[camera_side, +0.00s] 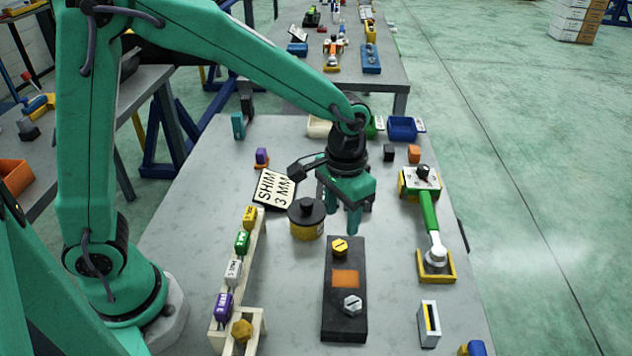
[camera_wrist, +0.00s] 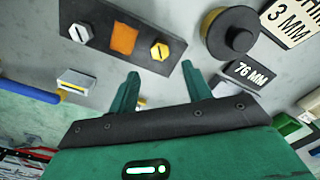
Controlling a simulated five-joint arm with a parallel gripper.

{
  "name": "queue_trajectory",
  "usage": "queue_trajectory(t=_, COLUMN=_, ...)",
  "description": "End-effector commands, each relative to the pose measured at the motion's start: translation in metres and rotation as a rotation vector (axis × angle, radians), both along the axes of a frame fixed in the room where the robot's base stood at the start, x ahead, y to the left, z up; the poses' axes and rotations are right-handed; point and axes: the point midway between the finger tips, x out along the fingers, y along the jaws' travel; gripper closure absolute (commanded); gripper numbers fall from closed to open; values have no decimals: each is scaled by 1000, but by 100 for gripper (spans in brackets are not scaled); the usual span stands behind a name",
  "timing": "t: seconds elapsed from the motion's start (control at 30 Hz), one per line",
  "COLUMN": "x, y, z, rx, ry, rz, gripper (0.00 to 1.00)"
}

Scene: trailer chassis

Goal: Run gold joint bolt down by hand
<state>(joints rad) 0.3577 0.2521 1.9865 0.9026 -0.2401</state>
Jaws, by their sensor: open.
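The gold joint bolt (camera_side: 340,247) has a slotted hex head and sits at the far end of a black plate (camera_side: 343,328). The bolt also shows in the wrist view (camera_wrist: 160,50), near the plate's right end. A silver slotted bolt (camera_side: 352,304) sits at the plate's near end, with an orange patch between the bolts. My gripper (camera_side: 346,220) is open and empty, pointing down beyond the plate's far end. In the wrist view my gripper's fingertips (camera_wrist: 160,72) are apart, and the gold bolt shows beyond the gap between them. How deep the bolt is seated cannot be told.
A black-and-yellow round pot (camera_side: 307,222) stands close left of my gripper. A wooden rack (camera_side: 250,268) with labelled coloured blocks is at left. A green-handled wrench (camera_side: 428,210) lies at right in yellow holders. A SHIM 3 MM card (camera_side: 272,188) stands behind the pot.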

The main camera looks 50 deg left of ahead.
Motion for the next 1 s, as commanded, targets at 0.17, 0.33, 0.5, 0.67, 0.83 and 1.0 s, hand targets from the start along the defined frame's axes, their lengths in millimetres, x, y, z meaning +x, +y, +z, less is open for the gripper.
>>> queue_trajectory(t=0.17, x=-1, y=0, z=-14, rx=1, ry=3, rz=-1, gripper=51)
queue_trajectory(t=0.33, x=-1, y=0, z=-34, rx=1, ry=4, rz=-1, gripper=51)
queue_trajectory(t=0.5, x=-1, y=0, z=-55, rx=2, ry=5, rz=-2, gripper=51)
queue_trajectory(t=0.67, x=0, y=0, z=-69, rx=1, ry=2, rz=-2, gripper=51)
queue_trajectory(t=0.83, x=0, y=0, z=-74, rx=0, ry=1, rz=-2, gripper=51)
queue_trajectory(t=1.0, x=0, y=0, z=-75, rx=0, ry=0, rz=-2, gripper=51)
